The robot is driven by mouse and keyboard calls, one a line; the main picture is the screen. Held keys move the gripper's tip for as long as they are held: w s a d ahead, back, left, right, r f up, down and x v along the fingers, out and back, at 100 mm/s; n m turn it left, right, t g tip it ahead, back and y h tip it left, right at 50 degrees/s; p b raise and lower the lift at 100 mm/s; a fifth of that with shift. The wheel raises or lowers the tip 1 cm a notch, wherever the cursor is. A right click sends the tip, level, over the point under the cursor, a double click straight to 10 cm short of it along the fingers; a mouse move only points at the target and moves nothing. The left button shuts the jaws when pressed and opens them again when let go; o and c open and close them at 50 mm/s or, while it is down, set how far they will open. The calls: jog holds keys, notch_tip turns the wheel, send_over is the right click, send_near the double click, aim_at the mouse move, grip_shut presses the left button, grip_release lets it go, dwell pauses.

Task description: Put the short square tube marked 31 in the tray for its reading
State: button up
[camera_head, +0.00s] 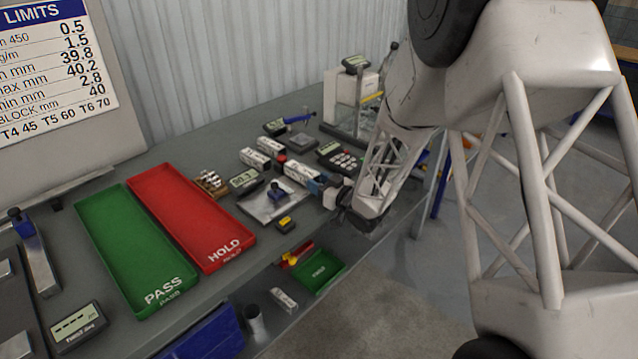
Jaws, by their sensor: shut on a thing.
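My gripper (318,184) is at the right front of the bench, shut on the near end of a short pale square tube (299,171). The tube lies low over a grey plate fixture (268,206); I cannot tell whether it touches it. Two more pale square tubes (255,158) (270,146) lie just behind it. Any number on the tubes is too small to read. The green PASS tray (106,237) and the red HOLD tray (183,222) lie side by side at the left, and both look empty.
A small display (243,179) and brass pieces (211,182) stand between HOLD and the fixture. A yellow-black item (286,224) lies at the front edge. A dashed-reading display (76,325) is front left. The limits board (56,62) is partly cut off. A lower shelf holds a small green tray (319,271).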

jog(key=o, duration=1.1)
jog(key=shift+c, duration=0.2)
jog(key=shift+f, duration=0.15)
jog(key=v, duration=0.8)
jog(key=shift+a, duration=0.2)
